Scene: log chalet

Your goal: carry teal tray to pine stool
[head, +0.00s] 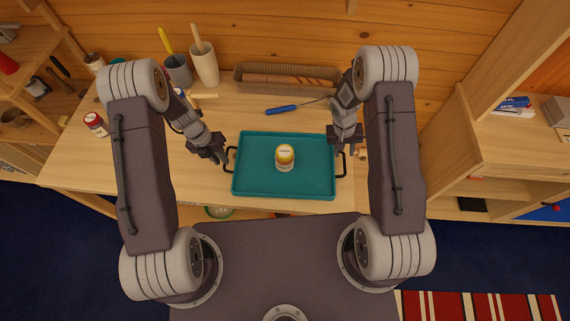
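The teal tray (250,182) lies flat on the wooden workbench, with a dark handle at its left and right ends. A small jar (285,163) with a yellow and white lid stands upright on it, near the middle. My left gripper (222,157) is just beside the tray's left handle (230,160). My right gripper (344,146) is over the tray's right end, close to the right handle (344,166). The fingers are small and dark, so I cannot tell whether either gripper is open or touching a handle. I see no pine stool in this view.
Behind the tray are a woven basket (240,75), a blue-handled tool (281,110) and two cups with tools, one white (205,67). A red-labelled jar (95,124) stands at the bench's left. Shelves flank both sides. A striped rug (480,306) lies lower right.

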